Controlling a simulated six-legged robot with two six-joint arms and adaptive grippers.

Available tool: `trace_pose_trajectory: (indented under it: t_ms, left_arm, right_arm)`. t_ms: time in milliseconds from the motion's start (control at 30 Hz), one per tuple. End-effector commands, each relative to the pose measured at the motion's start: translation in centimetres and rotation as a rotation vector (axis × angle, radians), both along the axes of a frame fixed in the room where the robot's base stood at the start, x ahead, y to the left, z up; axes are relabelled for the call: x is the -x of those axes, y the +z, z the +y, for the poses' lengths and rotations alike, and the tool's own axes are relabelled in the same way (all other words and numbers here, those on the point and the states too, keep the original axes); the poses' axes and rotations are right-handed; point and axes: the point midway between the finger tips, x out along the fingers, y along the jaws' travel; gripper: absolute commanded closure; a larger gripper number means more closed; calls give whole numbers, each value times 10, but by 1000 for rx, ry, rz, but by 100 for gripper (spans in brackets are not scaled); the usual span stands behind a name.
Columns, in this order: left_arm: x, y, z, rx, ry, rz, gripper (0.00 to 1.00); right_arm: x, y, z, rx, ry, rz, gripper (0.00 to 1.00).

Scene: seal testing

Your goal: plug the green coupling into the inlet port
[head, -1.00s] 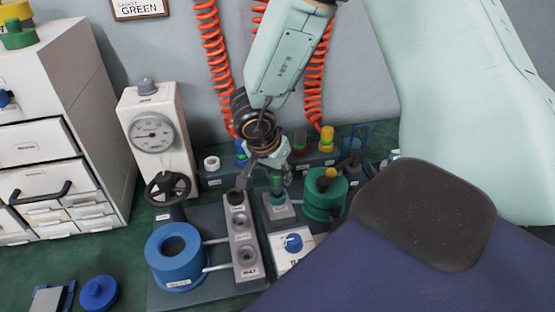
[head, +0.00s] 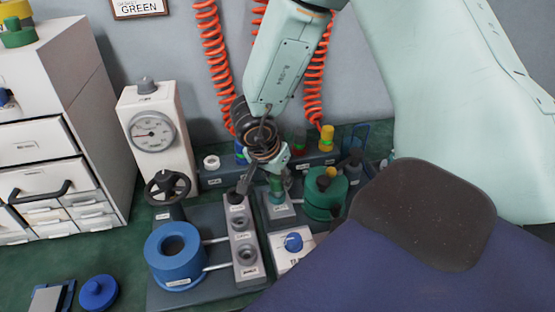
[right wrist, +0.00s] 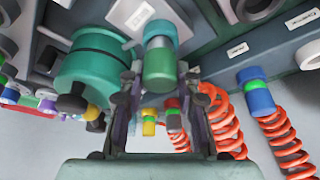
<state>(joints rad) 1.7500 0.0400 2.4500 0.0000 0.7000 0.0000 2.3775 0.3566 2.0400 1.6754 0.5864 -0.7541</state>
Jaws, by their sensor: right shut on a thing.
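My right gripper (head: 274,178) points down at the middle of the bench and is shut on the green coupling (head: 276,186). In the right wrist view the coupling (right wrist: 159,66) is a teal cylinder with a grey band, between the two dark fingers (right wrist: 158,95). It is upright over a small grey block (head: 280,212); I cannot tell whether it still touches that block. Left of it is a grey strip (head: 247,272) with round ports and labels too small to read, so I cannot tell which is the inlet port. My left gripper is not in view.
A green drum (head: 322,203) stands close right of the coupling. A blue ring-shaped body (head: 174,268) sits left of the strip, joined by pale rods. A gauge box (head: 158,145) with a black handwheel (head: 167,188) stands behind. Red coiled hoses (head: 314,90) hang at the back.

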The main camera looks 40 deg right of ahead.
Motion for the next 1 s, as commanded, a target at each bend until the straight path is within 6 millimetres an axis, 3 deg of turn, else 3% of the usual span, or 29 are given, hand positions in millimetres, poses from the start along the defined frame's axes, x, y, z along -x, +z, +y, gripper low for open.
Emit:
trace_pose_trajectory:
  t_ms: [167, 200, 500, 833, 1000]
  left_arm:
    - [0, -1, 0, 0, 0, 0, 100]
    - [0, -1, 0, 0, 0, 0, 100]
    - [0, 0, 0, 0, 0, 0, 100]
    - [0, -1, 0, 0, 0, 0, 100]
    - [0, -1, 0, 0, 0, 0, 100]
  right_arm:
    - [0, -3, 0, 1, 1, 0, 100]
    - [0, -3, 0, 1, 1, -1, 66]
    - [0, -3, 0, 0, 0, -1, 41]
    - [0, -1, 1, 0, 0, -1, 41]
    - [1, 19, 8, 2, 3, -5, 41]
